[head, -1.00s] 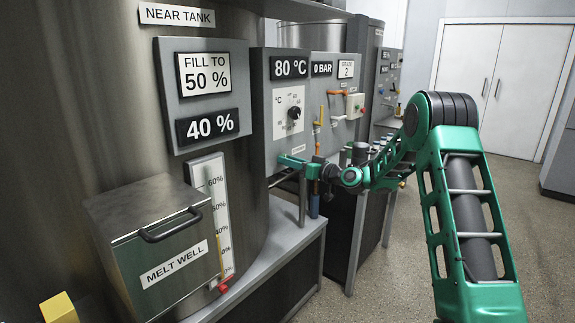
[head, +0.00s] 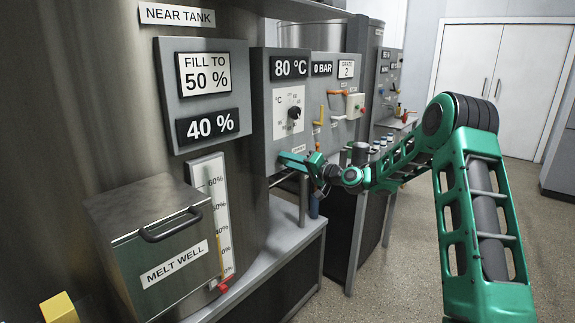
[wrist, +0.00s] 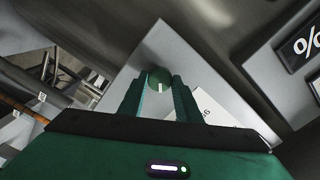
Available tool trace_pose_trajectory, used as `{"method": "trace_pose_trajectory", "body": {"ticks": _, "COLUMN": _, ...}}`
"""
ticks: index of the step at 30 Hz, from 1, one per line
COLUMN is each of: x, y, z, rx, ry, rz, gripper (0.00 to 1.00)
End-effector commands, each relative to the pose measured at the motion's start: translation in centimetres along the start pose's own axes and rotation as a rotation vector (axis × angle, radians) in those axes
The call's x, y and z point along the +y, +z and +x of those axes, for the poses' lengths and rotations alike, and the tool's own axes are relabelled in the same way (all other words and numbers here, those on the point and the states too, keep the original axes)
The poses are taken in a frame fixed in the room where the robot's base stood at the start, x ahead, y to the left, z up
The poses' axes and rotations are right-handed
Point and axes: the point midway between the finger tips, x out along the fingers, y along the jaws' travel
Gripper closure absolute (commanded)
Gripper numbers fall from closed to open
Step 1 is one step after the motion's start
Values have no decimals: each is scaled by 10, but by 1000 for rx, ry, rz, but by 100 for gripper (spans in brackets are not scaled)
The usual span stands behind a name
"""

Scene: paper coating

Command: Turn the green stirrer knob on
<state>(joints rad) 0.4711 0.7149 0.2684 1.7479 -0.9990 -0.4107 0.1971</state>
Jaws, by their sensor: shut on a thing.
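The green stirrer knob (wrist: 158,76) shows in the wrist view on a grey panel, with a light mark on its face. My gripper (wrist: 160,98) has its two green fingers on either side of the knob, shut on it. In the head view my gripper (head: 284,157) reaches the lower part of the grey control panel (head: 257,110), just below a small label. The knob is hidden behind the gripper in the head view.
Above the gripper are a black temperature dial (head: 294,112) and an 80 °C display (head: 290,67). The near tank's melt well box (head: 150,245) stands at left. The floor (head: 400,270) at right is clear.

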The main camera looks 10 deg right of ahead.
Motion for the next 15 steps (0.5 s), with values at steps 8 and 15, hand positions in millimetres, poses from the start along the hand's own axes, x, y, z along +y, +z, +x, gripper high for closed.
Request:
{"method": "trace_pose_trajectory", "body": {"ticks": 8, "x": 4, "y": -1, "z": -1, "rx": 1, "ry": 6, "rz": 159, "gripper": 92}}
{"method": "trace_pose_trajectory", "body": {"ticks": 15, "x": 4, "y": -1, "z": -2, "rx": 2, "ry": 8, "rz": 224, "gripper": 92}}
